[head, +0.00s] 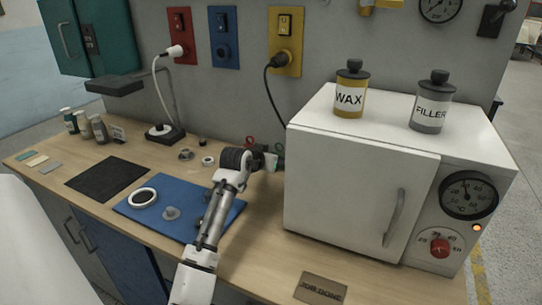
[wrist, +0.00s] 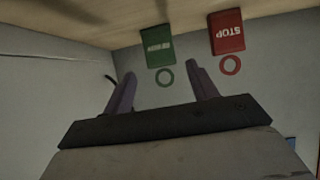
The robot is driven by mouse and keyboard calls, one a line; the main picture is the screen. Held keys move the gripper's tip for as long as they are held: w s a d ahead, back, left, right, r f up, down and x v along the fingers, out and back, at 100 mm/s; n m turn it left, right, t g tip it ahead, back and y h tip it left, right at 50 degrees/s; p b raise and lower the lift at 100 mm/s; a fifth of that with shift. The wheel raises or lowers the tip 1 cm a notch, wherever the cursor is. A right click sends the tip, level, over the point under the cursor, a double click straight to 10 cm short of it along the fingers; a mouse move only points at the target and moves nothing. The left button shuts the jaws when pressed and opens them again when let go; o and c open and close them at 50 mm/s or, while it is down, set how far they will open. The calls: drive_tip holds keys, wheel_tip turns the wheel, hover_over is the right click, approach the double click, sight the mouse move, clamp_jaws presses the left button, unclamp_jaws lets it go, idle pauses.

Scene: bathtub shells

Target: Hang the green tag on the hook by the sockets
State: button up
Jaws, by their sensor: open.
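The green tag (wrist: 158,45) with its green ring (wrist: 166,77) is near the line where the bench meets the wall. The ring shows between my fingertips, apart from both as far as I can tell. In the head view a bit of green (head: 279,149) shows just beyond my gripper (head: 268,160). My gripper, also in the wrist view (wrist: 161,70), is open and empty. The sockets are a red one (head: 180,34), a blue one (head: 223,37) and a yellow one (head: 285,40) on the wall. I cannot make out a hook near them.
A red STOP tag (wrist: 226,36) with a red ring stands beside the green tag, close to one finger. The white oven (head: 355,185) is just right of my gripper. A black cable (head: 277,90) hangs from the yellow socket. A blue mat (head: 180,207) lies left.

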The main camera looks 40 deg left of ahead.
drive_tip(key=shift+b+x, duration=0.8)
drive_tip(key=shift+x, duration=2.7)
drive_tip(key=c, duration=0.8)
wheel_tip(320, 180, up, 6)
drive_tip(key=p, duration=0.4)
